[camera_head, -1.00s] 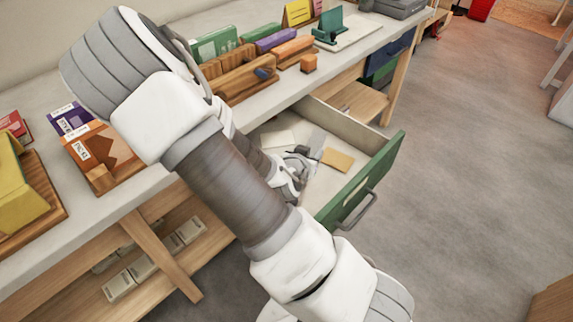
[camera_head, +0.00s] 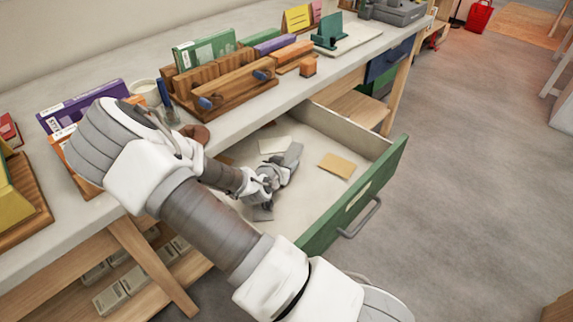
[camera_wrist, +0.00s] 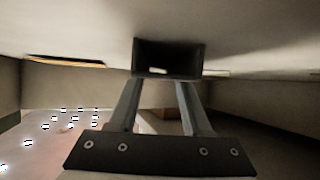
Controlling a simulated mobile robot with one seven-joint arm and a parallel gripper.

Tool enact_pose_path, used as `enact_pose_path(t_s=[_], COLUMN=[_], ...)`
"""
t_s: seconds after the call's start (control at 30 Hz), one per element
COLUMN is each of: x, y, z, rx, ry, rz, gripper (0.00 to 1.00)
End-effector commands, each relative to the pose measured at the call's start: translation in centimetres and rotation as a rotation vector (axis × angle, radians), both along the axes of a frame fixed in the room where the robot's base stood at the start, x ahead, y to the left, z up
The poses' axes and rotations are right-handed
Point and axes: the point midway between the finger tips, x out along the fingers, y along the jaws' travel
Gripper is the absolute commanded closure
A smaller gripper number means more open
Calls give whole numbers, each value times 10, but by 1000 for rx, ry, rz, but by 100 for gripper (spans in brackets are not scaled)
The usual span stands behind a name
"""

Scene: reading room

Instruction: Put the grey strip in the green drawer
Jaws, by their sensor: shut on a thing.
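The green drawer (camera_head: 340,206) is pulled out from under the counter, its pale inside facing up. My gripper (camera_head: 286,165) is inside it, low over its floor. It is shut on the grey strip (camera_head: 294,152), whose end shows beyond the fingers. In the wrist view the two fingers hold the strip (camera_wrist: 169,60) as a dark, shadowed block close to the pale drawer floor. I cannot tell whether it touches the floor. My arm hides part of the drawer's left side.
In the drawer lie an orange-yellow card (camera_head: 337,165), a whitish card (camera_head: 273,145) and a small grey flat piece (camera_head: 263,212) beside my wrist. The counter above holds a wooden rack (camera_head: 225,92) and several books. The floor to the right is clear.

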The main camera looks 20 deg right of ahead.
Motion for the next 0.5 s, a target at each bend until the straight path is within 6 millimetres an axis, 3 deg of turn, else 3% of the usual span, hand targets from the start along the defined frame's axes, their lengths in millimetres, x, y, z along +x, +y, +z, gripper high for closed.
enact_pose_path(t_s=[0.23,0.27,0.4,0.5], x=[0,0,0,0], y=[0,0,0,0], z=[-2,-1,0,0], rx=[1,1,1,1], ry=[0,-1,1,1], rz=[0,0,0,0], gripper=[100,46,21,21])
